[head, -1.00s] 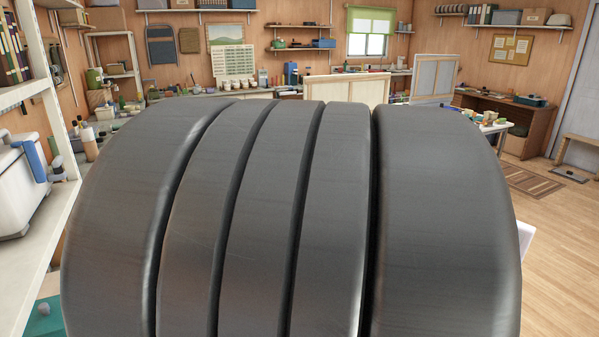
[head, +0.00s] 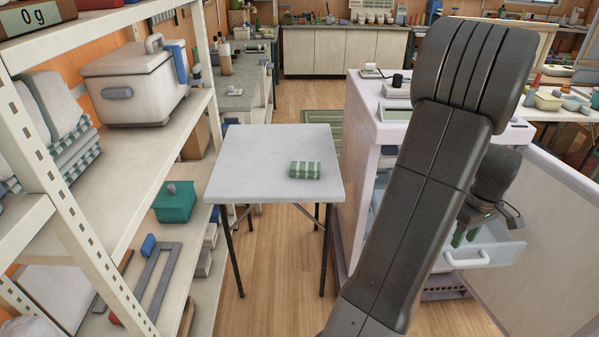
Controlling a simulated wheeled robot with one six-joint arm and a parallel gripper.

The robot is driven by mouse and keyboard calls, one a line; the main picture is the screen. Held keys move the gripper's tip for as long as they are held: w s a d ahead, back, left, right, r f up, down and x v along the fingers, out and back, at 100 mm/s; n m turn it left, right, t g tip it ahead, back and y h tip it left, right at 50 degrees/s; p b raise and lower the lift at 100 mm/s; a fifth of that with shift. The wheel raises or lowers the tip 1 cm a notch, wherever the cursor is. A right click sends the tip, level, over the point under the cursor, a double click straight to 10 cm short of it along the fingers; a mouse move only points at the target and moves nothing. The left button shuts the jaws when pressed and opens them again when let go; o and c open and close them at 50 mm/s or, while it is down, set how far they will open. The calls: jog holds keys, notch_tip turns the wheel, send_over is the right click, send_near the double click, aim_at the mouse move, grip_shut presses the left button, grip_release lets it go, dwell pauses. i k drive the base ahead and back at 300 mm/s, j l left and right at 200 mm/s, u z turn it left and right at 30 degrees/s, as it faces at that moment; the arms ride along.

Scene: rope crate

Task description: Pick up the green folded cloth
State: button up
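The green folded cloth (head: 305,170), green with pale stripes, lies flat on the right part of a small white table (head: 255,150) in the head view. My gripper (head: 466,237) is at the right, beyond my dark arm, pointing down over or in front of an open drawer. Its two green fingers stand a little apart, with nothing visible between them. It is well to the right of the cloth and not touching it. My arm hides part of the white cabinet and of the drawer.
A white cabinet (head: 362,140) with a pulled-out drawer (head: 485,257) stands right of the table. Left is a shelf rack (head: 170,130) with a cooler box (head: 135,85), striped cloths (head: 75,150) and a teal box (head: 175,203). Wooden floor is clear before the table.

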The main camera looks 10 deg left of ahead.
aim_at(304, 170)
jog(key=i+u, duration=0.1)
jog(key=u, duration=1.75)
jog(key=i+l, duration=0.1)
jog(key=l, duration=0.35)
jog(key=i+l+u, duration=0.15)
jog(key=l, duration=0.7)
jog(key=i+l+u, duration=0.15)
jog(key=l, duration=0.3)
